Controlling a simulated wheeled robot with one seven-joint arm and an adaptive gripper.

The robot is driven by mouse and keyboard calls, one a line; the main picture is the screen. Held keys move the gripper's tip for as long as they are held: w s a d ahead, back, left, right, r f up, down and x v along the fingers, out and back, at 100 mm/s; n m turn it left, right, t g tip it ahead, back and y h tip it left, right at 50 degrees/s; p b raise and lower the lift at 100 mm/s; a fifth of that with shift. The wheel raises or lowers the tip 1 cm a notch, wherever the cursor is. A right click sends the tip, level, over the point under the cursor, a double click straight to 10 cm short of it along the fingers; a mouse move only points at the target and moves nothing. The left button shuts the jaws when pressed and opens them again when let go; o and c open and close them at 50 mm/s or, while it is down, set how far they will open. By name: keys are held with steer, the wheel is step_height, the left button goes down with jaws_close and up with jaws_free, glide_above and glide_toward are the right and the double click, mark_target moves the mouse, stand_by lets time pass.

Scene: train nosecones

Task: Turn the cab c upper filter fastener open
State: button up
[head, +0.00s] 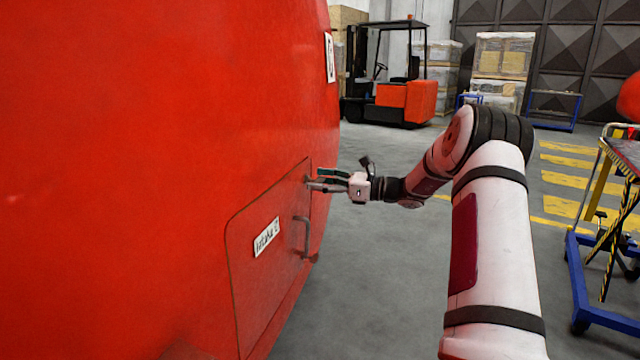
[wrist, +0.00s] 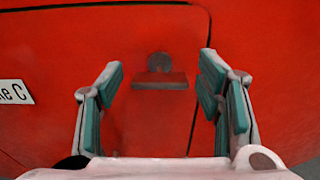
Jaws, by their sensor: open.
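The upper fastener (wrist: 160,80) of the cab C filter hatch shows in the wrist view as a small dark round base with a flat reddish bar lying level across it. It sits near the upper right corner of the red hatch (head: 262,270). My gripper (wrist: 160,73) is open, with one green-padded finger on each side of the fastener and clear space between. In the head view my gripper (head: 322,181) points left at the hatch corner, close to the surface, and partly hides the fastener. I cannot tell the remaining distance exactly.
A grey handle (head: 304,236) sticks out from the hatch below my gripper, right of the "Intake C" label (head: 266,237). The big red nosecone (head: 150,120) fills the left. A blue-framed cart (head: 600,315) stands at right. A forklift (head: 400,95) is far behind. Grey floor between is free.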

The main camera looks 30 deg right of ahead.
steer(key=shift+w+a, duration=0.15)
steer(key=shift+c, duration=0.2)
steer(key=shift+r, duration=0.1)
jaws_close()
